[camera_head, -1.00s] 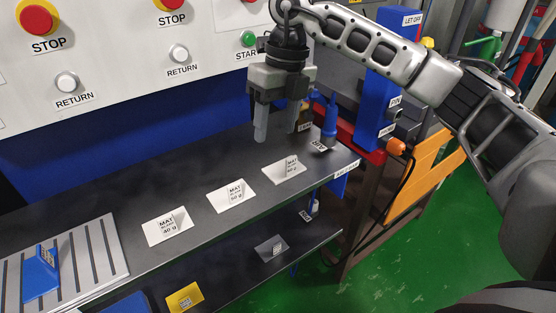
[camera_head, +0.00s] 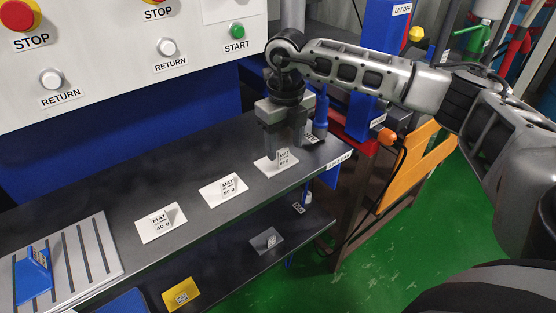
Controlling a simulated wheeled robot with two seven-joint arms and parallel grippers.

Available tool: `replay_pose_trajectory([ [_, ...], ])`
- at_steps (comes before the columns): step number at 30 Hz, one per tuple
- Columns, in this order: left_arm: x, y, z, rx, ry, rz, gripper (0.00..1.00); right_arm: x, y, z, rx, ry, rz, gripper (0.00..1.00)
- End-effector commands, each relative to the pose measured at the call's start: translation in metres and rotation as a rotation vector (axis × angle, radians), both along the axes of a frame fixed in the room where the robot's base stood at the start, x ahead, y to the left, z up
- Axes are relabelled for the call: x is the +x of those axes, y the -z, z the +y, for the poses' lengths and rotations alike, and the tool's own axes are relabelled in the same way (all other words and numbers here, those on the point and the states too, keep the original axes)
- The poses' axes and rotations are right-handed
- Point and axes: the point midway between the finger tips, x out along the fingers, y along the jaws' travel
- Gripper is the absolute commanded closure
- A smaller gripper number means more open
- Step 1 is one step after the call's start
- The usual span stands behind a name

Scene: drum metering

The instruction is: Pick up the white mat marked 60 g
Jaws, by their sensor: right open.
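The white mat marked 60 g (camera_head: 266,166) lies on the dark upper shelf, the rightmost of a row of white mats. Its upright tag is small and hard to read. My right gripper (camera_head: 284,144) is open and empty, pointing down, with its fingers low at the back edge of this mat. I cannot tell whether the fingertips touch the mat or stand just behind it. My left gripper is not in view.
White mats marked 50 g (camera_head: 213,196) and 40 g (camera_head: 150,231) lie to the left. A slotted grey rack (camera_head: 88,255) holds a blue piece (camera_head: 32,278). A yellow mat (camera_head: 178,294) and a grey mat (camera_head: 267,241) lie on the lower shelf. A blue bottle (camera_head: 321,112) stands right of the gripper.

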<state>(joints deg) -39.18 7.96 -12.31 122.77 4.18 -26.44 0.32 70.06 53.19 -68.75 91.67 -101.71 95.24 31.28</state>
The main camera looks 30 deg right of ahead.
Motion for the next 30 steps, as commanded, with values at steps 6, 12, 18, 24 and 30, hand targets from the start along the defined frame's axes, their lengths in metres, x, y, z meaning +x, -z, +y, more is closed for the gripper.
replay_pose_trajectory([
  [6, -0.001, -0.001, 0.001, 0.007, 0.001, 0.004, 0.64, 0.007, 0.032, 0.000, 0.000, -0.001, 0.004, 0.47],
  [12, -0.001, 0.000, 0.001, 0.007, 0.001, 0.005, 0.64, 0.008, 0.040, 0.000, 0.000, -0.001, 0.000, 0.47],
  [18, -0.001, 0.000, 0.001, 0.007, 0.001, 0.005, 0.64, 0.008, 0.040, 0.000, 0.000, -0.001, 0.000, 0.67],
  [24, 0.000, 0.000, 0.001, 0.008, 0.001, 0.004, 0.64, 0.008, 0.039, 0.000, 0.000, -0.001, 0.000, 0.96],
  [30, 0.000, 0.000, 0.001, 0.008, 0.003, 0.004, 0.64, 0.008, 0.039, 0.000, 0.000, -0.001, 0.000, 0.96],
])
